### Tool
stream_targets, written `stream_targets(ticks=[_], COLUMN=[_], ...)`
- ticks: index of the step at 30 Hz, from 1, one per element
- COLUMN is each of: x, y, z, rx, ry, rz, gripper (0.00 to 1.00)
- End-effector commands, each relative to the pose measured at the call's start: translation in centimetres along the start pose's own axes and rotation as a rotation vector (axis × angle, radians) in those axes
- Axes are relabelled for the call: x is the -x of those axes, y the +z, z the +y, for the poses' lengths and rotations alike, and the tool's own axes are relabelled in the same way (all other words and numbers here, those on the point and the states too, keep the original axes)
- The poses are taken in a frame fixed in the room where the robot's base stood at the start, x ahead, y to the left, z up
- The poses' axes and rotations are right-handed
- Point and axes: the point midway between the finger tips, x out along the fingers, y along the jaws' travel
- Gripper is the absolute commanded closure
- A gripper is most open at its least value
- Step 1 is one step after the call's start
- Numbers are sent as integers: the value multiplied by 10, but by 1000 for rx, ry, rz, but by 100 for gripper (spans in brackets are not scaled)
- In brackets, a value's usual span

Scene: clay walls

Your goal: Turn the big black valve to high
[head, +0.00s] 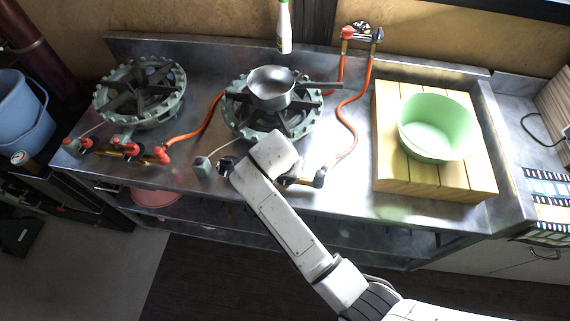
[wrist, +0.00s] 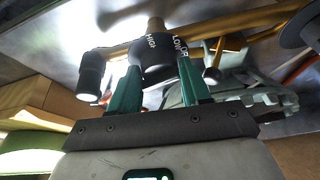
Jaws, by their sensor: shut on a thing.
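The big black valve (wrist: 155,58) sits on a brass pipe (wrist: 232,42) and shows large in the wrist view. White lettering on it reads HIGH on its left side and LOW towards its right; further letters at the right are hard to read. My gripper (wrist: 160,68) is shut on the valve, with one teal finger on each side of it. In the head view my arm's end covers this valve and the fingers. A smaller black knob (wrist: 91,74) is to the left in the wrist view; it also shows in the head view (head: 319,178).
A burner (head: 245,118) with a metal pan (head: 271,88) on it stands behind my arm. Another burner (head: 140,93) is at left, with red-handled valves (head: 125,150). Orange hoses (head: 352,100) cross the counter. A wooden crate (head: 390,165) bears a green bowl (head: 437,127).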

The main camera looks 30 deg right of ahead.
Motion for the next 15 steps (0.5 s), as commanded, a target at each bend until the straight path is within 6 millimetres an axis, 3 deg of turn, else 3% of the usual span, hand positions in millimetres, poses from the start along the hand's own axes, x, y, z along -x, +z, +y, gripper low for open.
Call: stream_targets(ticks=[15], x=[4], y=[-3], z=[4], rx=[451], ry=[-187], rz=[0], gripper=[83])
